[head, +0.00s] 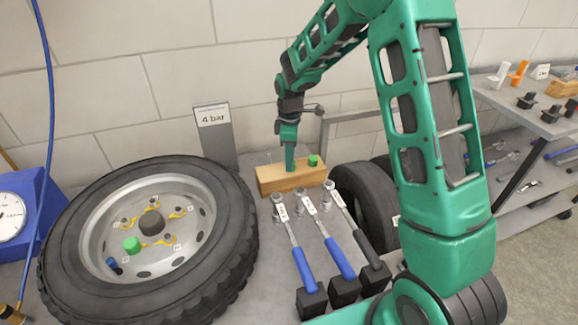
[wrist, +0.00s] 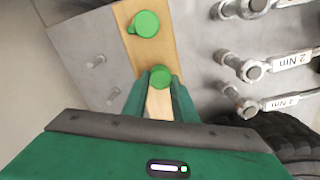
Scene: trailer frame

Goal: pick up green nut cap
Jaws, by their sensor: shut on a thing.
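My gripper (head: 290,168) reaches down to the wooden block (head: 275,182) behind the wheel. In the wrist view its two fingers (wrist: 160,84) are shut on a green nut cap (wrist: 160,75), over the block (wrist: 163,53). Whether that cap still touches the block, I cannot tell. A second green nut cap (head: 313,160) stands on the right end of the block; it also shows in the wrist view (wrist: 146,23), apart from the fingers. Another green cap (head: 132,245) is on the wheel rim. In the head view my fingers hide the held cap.
The big wheel (head: 215,268) lies at the left, below a "4 bar" sign (head: 212,130). Several torque wrenches (head: 313,202) lie in front of the block. Another tire (head: 362,200) is right of them. A shelf with tools (head: 525,140) is at the far right.

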